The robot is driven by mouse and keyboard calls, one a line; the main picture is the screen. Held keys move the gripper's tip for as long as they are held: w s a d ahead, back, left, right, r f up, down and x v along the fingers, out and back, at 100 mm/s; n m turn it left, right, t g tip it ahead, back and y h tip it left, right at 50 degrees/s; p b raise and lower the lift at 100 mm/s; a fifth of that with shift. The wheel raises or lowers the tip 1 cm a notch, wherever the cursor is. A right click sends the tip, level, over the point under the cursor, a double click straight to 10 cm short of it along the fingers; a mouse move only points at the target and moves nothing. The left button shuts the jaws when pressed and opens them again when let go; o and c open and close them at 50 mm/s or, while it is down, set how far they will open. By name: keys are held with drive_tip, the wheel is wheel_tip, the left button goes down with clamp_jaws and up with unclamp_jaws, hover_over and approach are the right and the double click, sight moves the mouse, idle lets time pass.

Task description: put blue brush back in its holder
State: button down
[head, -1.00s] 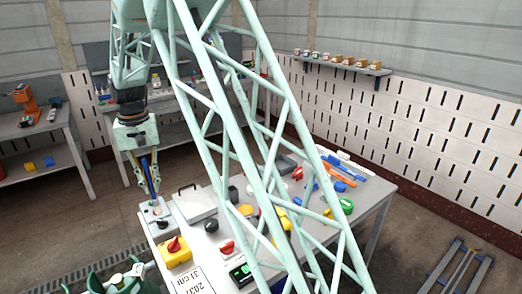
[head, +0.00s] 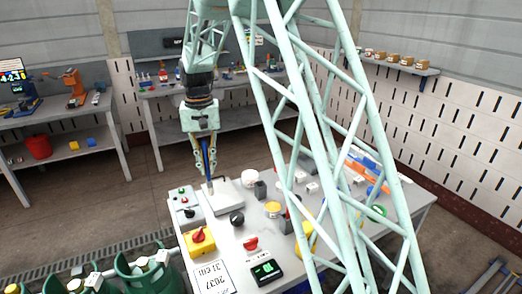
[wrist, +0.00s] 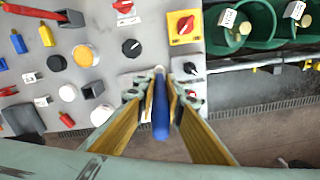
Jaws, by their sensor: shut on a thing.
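My gripper (head: 206,165) is shut on the blue brush (wrist: 160,112). I cannot tell whether this cup is the brush's holder.
A yellow box with a red knob (head: 198,240), a grey control box (head: 183,203) and a black knob (head: 237,218) are near my gripper. A yellow disc (head: 273,209) lies further right. Green cylinders (head: 150,268) stand off the table's left edge.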

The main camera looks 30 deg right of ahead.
drive_tip(key=w+d+f+m+p, duration=0.1)
drive_tip(key=w+d+m+p, duration=0.1)
drive_tip(key=d+p, duration=0.6)
drive_tip(key=w+d+f+m+p, duration=0.1)
drive_tip(key=w+d+m+p, duration=0.1)
drive_tip(key=d+p, duration=0.7)
drive_tip(key=w+d, duration=0.1)
drive_tip(key=d, duration=0.6)
drive_tip(key=shift+w+d+f+m, duration=0.3)
drive_tip(key=shift+w+m, duration=0.05)
drive_tip(key=shift+m, duration=0.05)
drive_tip(key=shift+f, duration=0.25)
wheel_tip(320, 180, down, 11)
drive_tip(key=b, duration=0.5)
idle(1.2)
drive_tip(key=shift+f+b, duration=0.3)
drive_tip(key=shift+f, duration=0.45)
idle(0.8)
drive_tip(key=c, duration=2.6)
unclamp_jaws()
